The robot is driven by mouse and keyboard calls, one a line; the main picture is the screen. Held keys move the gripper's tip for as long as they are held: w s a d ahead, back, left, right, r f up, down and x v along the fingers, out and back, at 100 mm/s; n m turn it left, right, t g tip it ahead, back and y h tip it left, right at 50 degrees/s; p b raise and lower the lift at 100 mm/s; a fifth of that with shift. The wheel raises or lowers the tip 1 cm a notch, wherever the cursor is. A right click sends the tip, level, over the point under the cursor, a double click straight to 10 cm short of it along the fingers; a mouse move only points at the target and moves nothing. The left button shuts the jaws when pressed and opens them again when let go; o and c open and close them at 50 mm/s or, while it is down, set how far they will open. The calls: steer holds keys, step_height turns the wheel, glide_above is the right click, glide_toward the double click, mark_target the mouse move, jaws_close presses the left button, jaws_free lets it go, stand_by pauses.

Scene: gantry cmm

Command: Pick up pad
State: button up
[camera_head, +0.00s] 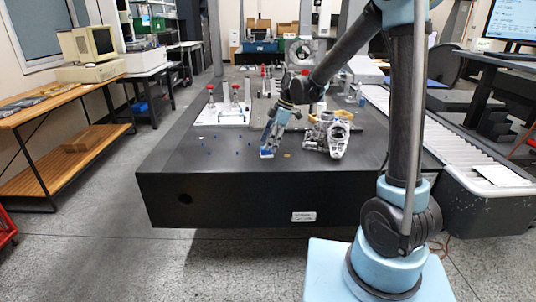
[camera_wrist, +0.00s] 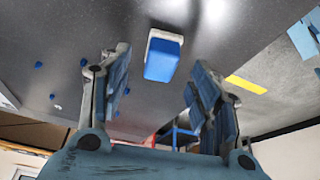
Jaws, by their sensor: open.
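The pad looks like a small block with a blue face and a pale grey-white edge. In the wrist view the pad (camera_wrist: 164,58) lies on the dark table surface between my two fingers, with space on both sides. In the head view the pad (camera_head: 266,153) is a small blue and white patch near the front of the black table (camera_head: 225,185). My gripper (camera_head: 269,146) points down over it and partly hides it. In the wrist view my gripper (camera_wrist: 161,75) is open and empty, its fingers apart from the pad.
A grey metal casting (camera_head: 338,137) stands close to the right of my gripper. A white plate with red-topped posts (camera_head: 234,108) is behind to the left. Several small blue pieces (camera_head: 209,152) lie on the table at left. The table's front left is mostly clear.

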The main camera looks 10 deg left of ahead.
steer(key=shift+x, duration=1.75)
steer(key=shift+w, duration=0.1)
steer(key=shift+c, duration=0.3)
steer(key=c, duration=1.2)
step_height(320, 180, up, 10)
